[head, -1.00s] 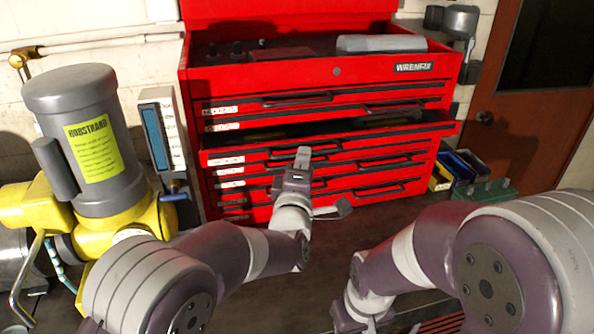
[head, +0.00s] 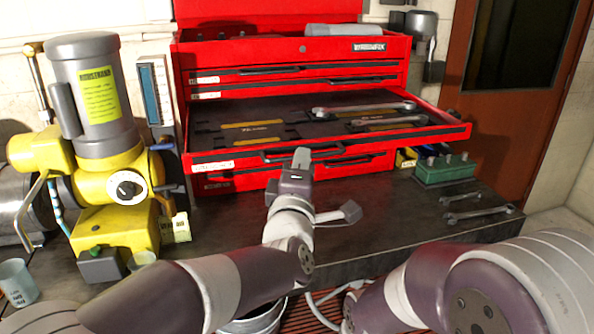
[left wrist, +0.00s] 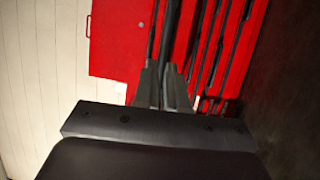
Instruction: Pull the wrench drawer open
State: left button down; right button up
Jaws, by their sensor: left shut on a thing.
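The red tool chest (head: 390,75) stands at the back of the bench. Its wrench drawer (head: 222,160) is pulled well out, with two silver wrenches (head: 365,107) on the right of its dark liner and yellow-marked outlines. My left gripper (head: 302,157) is at the drawer's front, shut on the black drawer handle (head: 275,156). In the left wrist view the fingers (left wrist: 163,85) close around a dark bar in front of the red chest. My right arm (head: 430,285) shows at the lower right; its gripper is out of view.
A yellow and grey motor (head: 105,140) stands left of the chest. A green block (head: 445,172) with pegs and two loose wrenches (head: 475,208) lie on the bench at right. A cup (head: 17,282) is at the far left. The bench before the drawer is mostly clear.

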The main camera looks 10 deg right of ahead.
pick_arm(q)
jog(key=shift+s+d+r, duration=0.15)
jog(key=shift+s+r, duration=0.3)
jog(key=shift+s, duration=0.3)
pick_arm(e)
jog(key=shift+s+f, duration=0.25)
jog(key=shift+s, duration=0.15)
pick_arm(q)
jog(key=c, duration=1.3)
grip_release()
jog(key=shift+o, duration=0.4)
jog(key=shift+s+d+f, duration=0.1)
jog(key=shift+d+f, duration=0.05)
jog(key=shift+d, duration=0.3)
jog(key=b+v, duration=0.6)
jog(key=v, duration=0.6)
jog(key=shift+s+a+f, duration=0.15)
jog(key=shift+s+f, duration=0.05)
jog(key=shift+s, duration=0.15)
pick_arm(e)
jog(key=f, duration=0.5)
jog(key=shift+d+f, duration=0.2)
jog(key=shift+f, duration=0.15)
